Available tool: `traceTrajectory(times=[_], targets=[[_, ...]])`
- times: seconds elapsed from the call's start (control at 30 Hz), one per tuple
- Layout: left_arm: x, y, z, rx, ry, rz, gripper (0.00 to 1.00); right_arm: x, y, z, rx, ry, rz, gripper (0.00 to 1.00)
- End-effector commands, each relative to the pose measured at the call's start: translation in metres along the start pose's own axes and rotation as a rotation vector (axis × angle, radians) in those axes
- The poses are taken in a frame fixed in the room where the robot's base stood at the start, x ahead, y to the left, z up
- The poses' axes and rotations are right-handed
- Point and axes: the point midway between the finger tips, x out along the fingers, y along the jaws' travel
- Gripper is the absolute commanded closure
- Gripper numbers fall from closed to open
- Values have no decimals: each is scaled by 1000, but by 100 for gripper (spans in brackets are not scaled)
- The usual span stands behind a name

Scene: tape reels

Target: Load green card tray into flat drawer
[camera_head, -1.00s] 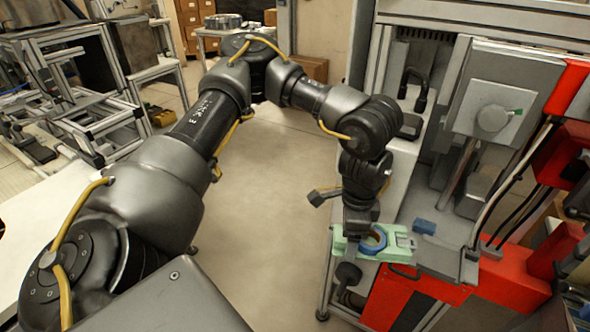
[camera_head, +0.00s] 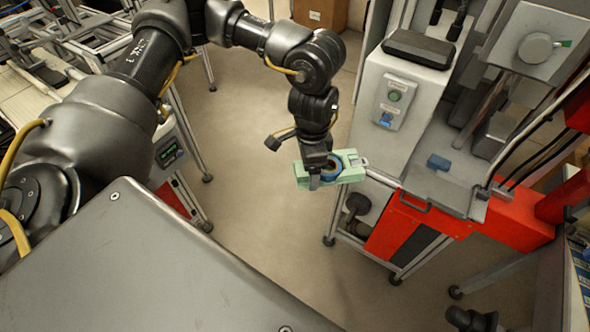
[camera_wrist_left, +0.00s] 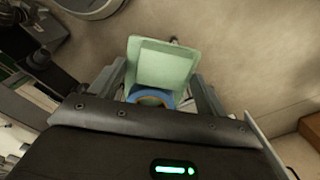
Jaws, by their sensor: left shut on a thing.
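The green card tray (camera_head: 351,161) is in my left gripper (camera_head: 322,178), held in the air over the floor, left of the machine. A blue ring-shaped reel (camera_head: 331,171) sits at the tray, partly hidden by the gripper. In the left wrist view the tray (camera_wrist_left: 160,62) stands out between the fingers, with part of the blue reel (camera_wrist_left: 150,96) below it. The gripper is shut on the tray. A flat grey drawer-like shelf (camera_head: 447,192) with a dark handle (camera_head: 415,205) sits on the red part of the machine. My right gripper is not seen.
A small blue block (camera_head: 438,162) lies on the grey shelf. A white cabinet with a button box (camera_head: 393,103) stands behind it. A wheeled frame (camera_head: 395,270) is below. The floor (camera_head: 265,225) around the tray is open. A dark object (camera_head: 473,319) shows at the bottom edge.

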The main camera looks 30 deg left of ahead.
Motion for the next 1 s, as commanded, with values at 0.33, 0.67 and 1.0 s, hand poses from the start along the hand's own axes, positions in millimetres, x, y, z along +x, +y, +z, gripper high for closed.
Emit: traceTrajectory(times=[0.33,0.67,1.0], targets=[[96,22,23,-291,-4,1,52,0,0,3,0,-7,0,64],[106,24,26,-326,-1,-3,52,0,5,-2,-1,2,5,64],[105,34,35,-330,-2,-1,52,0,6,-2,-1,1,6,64]])
